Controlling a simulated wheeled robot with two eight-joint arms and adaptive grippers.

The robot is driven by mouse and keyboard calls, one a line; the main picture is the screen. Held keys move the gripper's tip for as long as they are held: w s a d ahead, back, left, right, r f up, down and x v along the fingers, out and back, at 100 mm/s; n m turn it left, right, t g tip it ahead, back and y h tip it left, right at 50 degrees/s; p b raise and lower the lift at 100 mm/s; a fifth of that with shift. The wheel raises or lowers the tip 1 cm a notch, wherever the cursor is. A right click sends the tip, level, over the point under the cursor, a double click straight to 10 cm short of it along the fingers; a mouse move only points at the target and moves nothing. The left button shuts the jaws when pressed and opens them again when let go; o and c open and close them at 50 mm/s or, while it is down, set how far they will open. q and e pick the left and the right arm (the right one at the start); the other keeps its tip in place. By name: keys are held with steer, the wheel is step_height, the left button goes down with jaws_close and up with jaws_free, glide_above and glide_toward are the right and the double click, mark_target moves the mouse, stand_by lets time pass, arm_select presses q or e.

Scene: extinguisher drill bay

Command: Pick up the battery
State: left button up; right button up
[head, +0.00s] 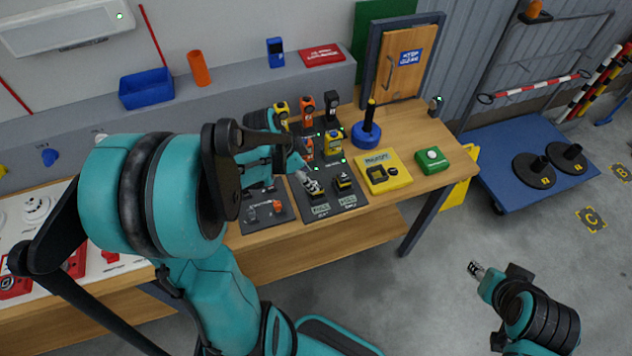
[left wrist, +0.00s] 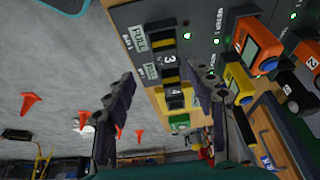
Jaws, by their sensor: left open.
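Two black-and-yellow batteries sit in bays of a dark charging board (head: 352,199). The battery marked 4 (head: 344,181) is clear in the head view and also shows in the left wrist view (left wrist: 175,95). The battery marked 3 (left wrist: 168,58) is beside it, largely covered by my left gripper in the head view. My left gripper (head: 308,181) is open above the board. In the left wrist view its fingers (left wrist: 160,74) stand apart on either side of the batteries' line of sight; contact cannot be told. My right gripper (head: 475,268) is low at the right, away from the bench.
Yellow (head: 333,143) and orange meters stand behind the bays. To the right are a yellow case (head: 398,182), a green box (head: 432,160) and a blue stand with a black post (head: 366,136). A dark tray (head: 262,212) lies left.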

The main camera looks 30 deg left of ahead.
mark_target(317, 184)
arm_select(q)
steer(key=x, duration=0.2)
steer(key=b+x, duration=0.1)
steer(key=x, duration=0.1)
steer(key=a+b+x, duration=0.1)
steer(key=x, duration=0.2)
steer(key=shift+w, duration=0.35)
steer(key=shift+w+d+f+b, duration=0.2)
steer(key=shift+f+b, duration=0.15)
steer(key=shift+f, duration=0.05)
steer(key=shift+s, duration=0.1)
jaws_close()
